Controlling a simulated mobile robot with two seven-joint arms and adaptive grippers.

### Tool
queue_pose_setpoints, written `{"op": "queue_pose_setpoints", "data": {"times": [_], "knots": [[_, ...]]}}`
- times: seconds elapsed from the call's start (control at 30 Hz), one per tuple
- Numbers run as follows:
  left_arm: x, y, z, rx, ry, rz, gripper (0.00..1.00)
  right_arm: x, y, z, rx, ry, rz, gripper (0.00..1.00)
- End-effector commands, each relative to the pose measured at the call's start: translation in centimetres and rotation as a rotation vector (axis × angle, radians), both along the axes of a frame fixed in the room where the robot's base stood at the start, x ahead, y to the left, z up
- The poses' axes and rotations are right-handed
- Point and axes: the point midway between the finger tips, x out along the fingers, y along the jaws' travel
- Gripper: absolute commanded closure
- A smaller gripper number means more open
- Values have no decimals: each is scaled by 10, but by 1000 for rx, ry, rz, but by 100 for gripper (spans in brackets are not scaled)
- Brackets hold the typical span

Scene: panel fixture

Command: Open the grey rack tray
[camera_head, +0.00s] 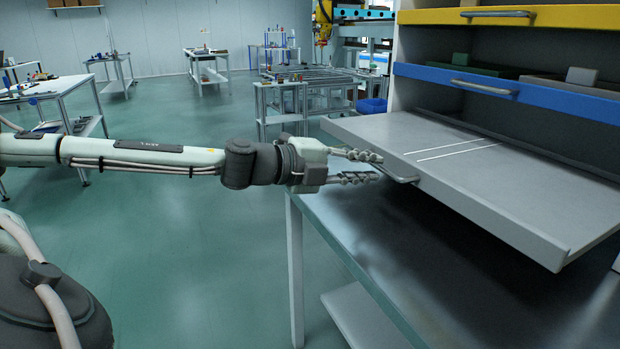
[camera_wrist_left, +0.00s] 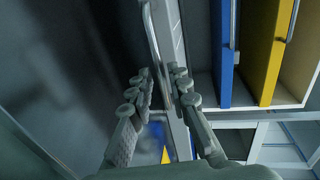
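The grey rack tray (camera_head: 480,175) stands far out from the rack, level above the steel table, with two white lines on its flat top. Its bar handle (camera_head: 402,179) is on the front edge and also shows in the left wrist view (camera_wrist_left: 152,35). My left gripper (camera_head: 378,166) is at the handle's left end, its fingers apart with a gap between them. In the left wrist view the handle's near end lies around the gap between the fingertips (camera_wrist_left: 161,76). Whether they touch it is unclear. My right gripper is not in view.
Above the grey tray are a blue tray (camera_head: 540,95) holding blocks and a yellow tray (camera_head: 560,16), both pushed in. The steel table (camera_head: 400,260) lies under the grey tray. Open green floor (camera_head: 200,270) is left of the table. Workbenches stand far behind.

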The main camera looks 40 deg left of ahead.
Motion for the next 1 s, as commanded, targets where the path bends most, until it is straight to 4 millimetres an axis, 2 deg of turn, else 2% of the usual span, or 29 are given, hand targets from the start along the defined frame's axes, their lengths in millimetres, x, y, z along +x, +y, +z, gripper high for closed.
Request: {"op": "queue_pose_setpoints", "data": {"times": [0.47, 0.8, 1.0], "knots": [[-38, 16, 2, -2, -5, 2, 82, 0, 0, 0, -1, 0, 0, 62], [-84, 36, 1, -3, -3, 6, 82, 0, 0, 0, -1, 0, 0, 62], [-104, 44, 0, -3, 0, 4, 82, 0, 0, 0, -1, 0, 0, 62]]}}
